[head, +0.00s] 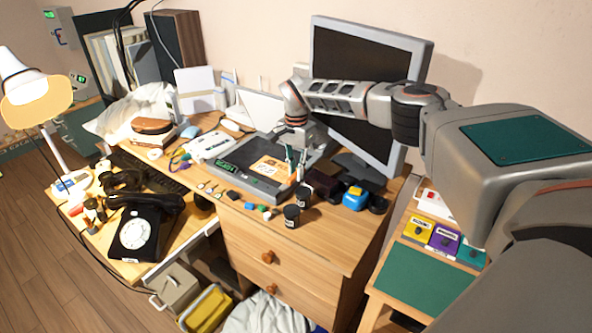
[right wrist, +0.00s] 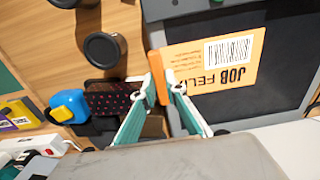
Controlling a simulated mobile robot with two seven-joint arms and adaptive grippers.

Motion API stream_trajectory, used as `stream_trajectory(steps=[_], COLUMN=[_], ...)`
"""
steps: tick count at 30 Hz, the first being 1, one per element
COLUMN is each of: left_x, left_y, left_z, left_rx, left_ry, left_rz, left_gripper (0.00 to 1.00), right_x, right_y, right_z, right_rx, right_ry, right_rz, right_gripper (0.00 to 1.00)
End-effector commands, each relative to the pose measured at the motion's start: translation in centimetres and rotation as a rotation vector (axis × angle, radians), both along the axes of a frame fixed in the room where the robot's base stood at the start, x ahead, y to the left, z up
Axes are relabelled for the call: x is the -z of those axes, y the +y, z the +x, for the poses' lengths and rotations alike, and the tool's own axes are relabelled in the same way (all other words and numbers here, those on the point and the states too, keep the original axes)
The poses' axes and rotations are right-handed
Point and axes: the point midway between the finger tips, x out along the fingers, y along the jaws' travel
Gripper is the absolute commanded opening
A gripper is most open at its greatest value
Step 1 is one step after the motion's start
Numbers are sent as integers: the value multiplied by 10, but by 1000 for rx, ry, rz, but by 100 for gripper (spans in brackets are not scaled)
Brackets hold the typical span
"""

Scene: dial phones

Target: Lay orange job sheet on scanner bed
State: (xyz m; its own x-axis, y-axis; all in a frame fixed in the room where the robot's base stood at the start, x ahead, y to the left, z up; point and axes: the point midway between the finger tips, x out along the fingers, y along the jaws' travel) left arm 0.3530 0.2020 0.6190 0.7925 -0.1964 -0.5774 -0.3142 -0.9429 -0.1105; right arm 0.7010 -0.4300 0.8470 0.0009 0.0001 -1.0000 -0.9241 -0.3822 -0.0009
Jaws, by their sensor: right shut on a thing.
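The orange job sheet (head: 268,168) lies over the right part of the dark scanner bed (head: 250,187). In the right wrist view the sheet (right wrist: 212,62) shows its barcode and the letters "JOB FELI" above the dark bed (right wrist: 270,102). My right gripper (head: 294,162) is at the scanner's right edge. In the right wrist view its fingertips (right wrist: 162,82) are shut on an orange upright tab at the sheet's edge. I cannot tell whether the whole sheet touches the bed. The scanner's pale lid (head: 261,109) stands raised behind. My left gripper is not in view.
Black canisters (head: 291,216) stand in front of the scanner, and a blue and yellow object (head: 355,198) sits to its right. A monitor (head: 362,70) stands behind my right arm. A black dial phone (head: 137,228) is at the left.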

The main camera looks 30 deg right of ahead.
Motion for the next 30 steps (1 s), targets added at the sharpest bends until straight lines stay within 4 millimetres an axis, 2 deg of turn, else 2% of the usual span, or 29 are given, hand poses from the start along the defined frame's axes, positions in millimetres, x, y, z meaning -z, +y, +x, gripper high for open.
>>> stream_trajectory(steps=[2, 3, 5, 6, 15, 19, 23, 30], left_x=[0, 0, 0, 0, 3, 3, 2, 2], left_y=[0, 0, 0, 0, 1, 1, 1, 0], left_z=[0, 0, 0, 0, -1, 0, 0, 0], left_rx=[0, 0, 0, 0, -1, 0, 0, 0], left_ry=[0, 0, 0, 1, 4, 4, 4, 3], left_rz=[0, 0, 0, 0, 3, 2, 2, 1], left_gripper=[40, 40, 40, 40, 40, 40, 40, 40], right_x=[0, 0, 0, 0, 0, -9, -29, -79], right_y=[0, 0, 0, 0, 0, -1, -1, 0], right_z=[0, 0, 0, 0, -1, 0, 1, 1], right_rx=[0, 0, 0, 0, 1, 1, 1, 0], right_ry=[0, 0, 0, 0, 2, -1, -3, -4], right_rz=[0, 0, 0, 0, 0, -1, -1, -1], right_gripper=[0, 14, 30, 31, 31, 31, 31, 31])
